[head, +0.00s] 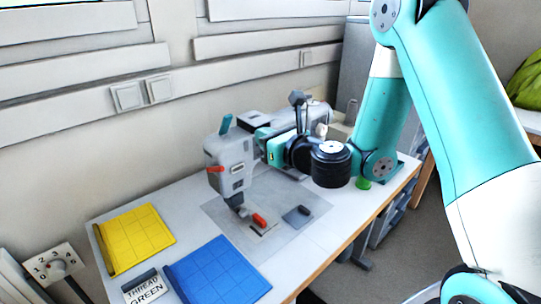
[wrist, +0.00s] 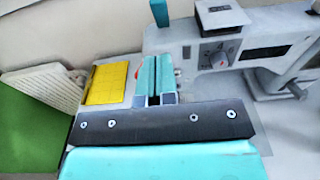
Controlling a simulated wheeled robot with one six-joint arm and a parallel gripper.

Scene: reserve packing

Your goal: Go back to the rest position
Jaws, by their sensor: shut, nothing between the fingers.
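My gripper (head: 262,140) is raised over the white table (head: 190,195), beside the grey sewing machine (head: 232,165) and overlapping it in the head view. I cannot tell whether they touch. In the wrist view, the two teal fingers (wrist: 154,78) are together, with only a thin dark line between them, and they hold nothing. The sewing machine also shows in the wrist view (wrist: 270,85), to the right of the fingers, with a dial on its front. My arm hides part of the machine's rear body.
A yellow tray (head: 138,237) and a blue tray (head: 215,272) lie on the table's left part. A card reading "THREAD GREEN" (head: 145,289) stands between them. A red piece (head: 259,220) and a dark piece (head: 304,210) lie near the machine's foot. A green spool (head: 364,184) is near the right edge.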

